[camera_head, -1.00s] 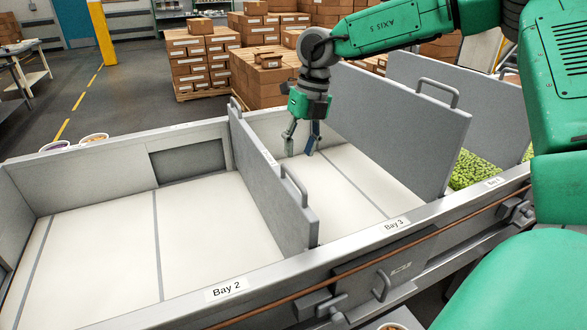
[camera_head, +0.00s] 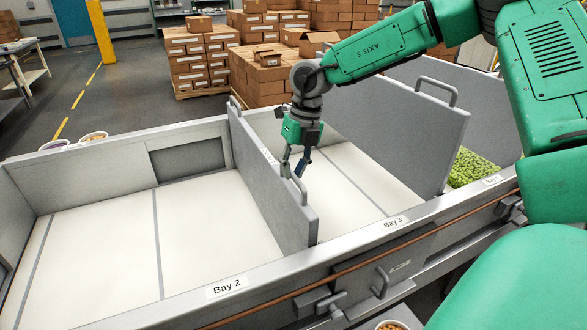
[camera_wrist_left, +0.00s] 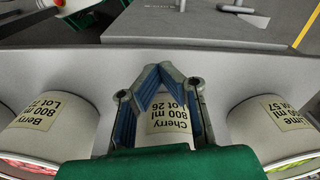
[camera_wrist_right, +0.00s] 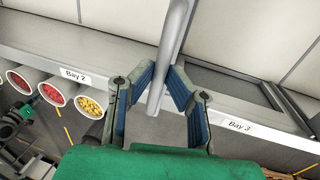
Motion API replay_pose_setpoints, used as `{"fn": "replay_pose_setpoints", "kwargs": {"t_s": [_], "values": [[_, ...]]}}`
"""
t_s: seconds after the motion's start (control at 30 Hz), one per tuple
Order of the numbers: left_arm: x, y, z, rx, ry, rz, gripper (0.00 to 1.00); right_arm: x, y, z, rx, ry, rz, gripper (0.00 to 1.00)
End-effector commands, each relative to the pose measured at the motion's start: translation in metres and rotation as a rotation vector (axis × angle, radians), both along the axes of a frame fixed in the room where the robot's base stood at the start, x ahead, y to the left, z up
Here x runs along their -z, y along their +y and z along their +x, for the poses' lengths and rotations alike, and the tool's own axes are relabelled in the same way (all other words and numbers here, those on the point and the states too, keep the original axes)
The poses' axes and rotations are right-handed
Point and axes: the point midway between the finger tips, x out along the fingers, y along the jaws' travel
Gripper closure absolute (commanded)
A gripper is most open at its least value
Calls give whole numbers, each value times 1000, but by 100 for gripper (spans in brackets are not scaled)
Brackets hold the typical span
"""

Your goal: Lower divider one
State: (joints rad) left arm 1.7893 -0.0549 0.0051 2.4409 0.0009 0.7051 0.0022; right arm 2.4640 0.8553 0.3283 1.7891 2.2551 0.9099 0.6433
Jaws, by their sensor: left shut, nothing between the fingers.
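A grey divider (camera_head: 262,165) stands raised between Bay 2 and Bay 3, with a bar handle (camera_head: 296,190) at its near end. A taller grey divider (camera_head: 400,120) stands to its right. I cannot read which is divider one. In the right wrist view, a grey bar (camera_wrist_right: 172,45) runs between my right fingers (camera_wrist_right: 163,75); contact is unclear. My left gripper (camera_wrist_left: 160,70) is shut and empty, in front of a white Cherry tub (camera_wrist_left: 166,120); it is outside the head view.
The Bay 2 floor (camera_head: 210,220) is empty, and the visible Bay 3 floor is bare. Green candy (camera_head: 470,168) lies right of the taller divider. The front rail (camera_head: 160,300) borders the bays. Berry (camera_wrist_left: 50,120) and Lime tubs (camera_wrist_left: 265,125) flank the Cherry tub.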

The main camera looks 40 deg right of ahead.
Motion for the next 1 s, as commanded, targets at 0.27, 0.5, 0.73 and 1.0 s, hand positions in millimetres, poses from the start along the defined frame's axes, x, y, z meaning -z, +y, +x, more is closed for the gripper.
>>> {"fn": "replay_pose_setpoints", "kwargs": {"t_s": [0.27,0.5,0.73,1.0], "values": [[7,0,0,-1,0,0,100,34,-4,0,2,4,-7,100],[7,0,0,-1,0,0,100,40,-4,1,2,3,-8,100],[7,0,0,0,0,0,100,40,-4,1,2,3,-8,68],[7,1,-2,0,-2,0,100,36,-3,1,3,0,-7,68]]}}
